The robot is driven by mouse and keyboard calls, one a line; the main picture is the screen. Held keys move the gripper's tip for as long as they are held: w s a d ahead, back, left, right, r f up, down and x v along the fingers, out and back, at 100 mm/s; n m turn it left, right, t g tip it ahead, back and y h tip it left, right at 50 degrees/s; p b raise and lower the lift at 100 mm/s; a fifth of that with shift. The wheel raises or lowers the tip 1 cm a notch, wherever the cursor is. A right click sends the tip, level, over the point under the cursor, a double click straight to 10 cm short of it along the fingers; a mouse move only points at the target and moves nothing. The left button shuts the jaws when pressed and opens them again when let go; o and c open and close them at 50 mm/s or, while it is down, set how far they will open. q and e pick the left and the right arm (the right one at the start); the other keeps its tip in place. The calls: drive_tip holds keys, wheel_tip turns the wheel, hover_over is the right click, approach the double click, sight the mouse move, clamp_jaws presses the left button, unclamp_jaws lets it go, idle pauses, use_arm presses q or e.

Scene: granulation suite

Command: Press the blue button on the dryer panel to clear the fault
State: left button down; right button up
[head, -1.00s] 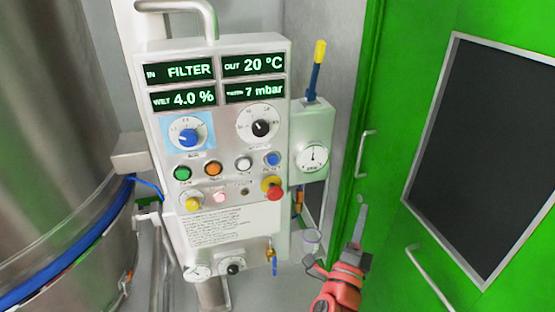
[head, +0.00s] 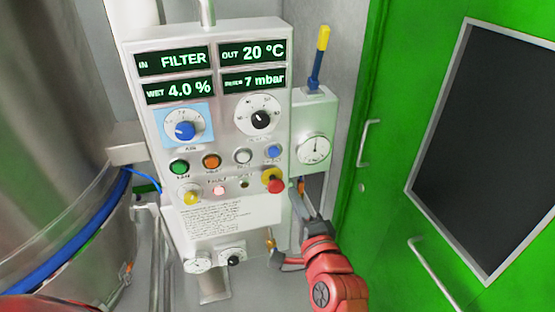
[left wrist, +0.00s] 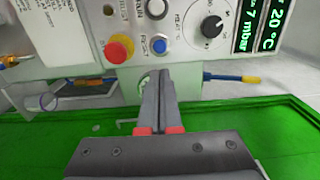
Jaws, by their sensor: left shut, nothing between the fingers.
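The dryer panel (head: 205,215) is a white box with four lit displays, one reading FILTER. Its round blue button (head: 274,152) is at the right end of a row with green, orange and white buttons. My left gripper (head: 299,187) is shut and empty, just right of the red mushroom knob (head: 274,182) in the head view, below the blue button. In the left wrist view the blue button (left wrist: 158,45) shows just beyond the shut fingertips (left wrist: 159,72), with a visible gap in the picture. My right gripper is not seen.
A white gauge box (head: 314,150) with a blue and yellow handle (head: 320,58) adjoins the panel's right side. A blue dial (head: 184,130) sits above the buttons. A steel vessel (head: 50,130) stands left. A green door (head: 390,210) stands right.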

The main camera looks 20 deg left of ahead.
sight(274, 153)
use_arm(q)
drive_tip(key=p+x, duration=0.5)
drive_tip(key=x, duration=0.8)
drive_tip(key=shift+r, duration=0.15)
drive_tip(key=shift+w+a, duration=0.3)
drive_tip(key=shift+w, duration=0.1)
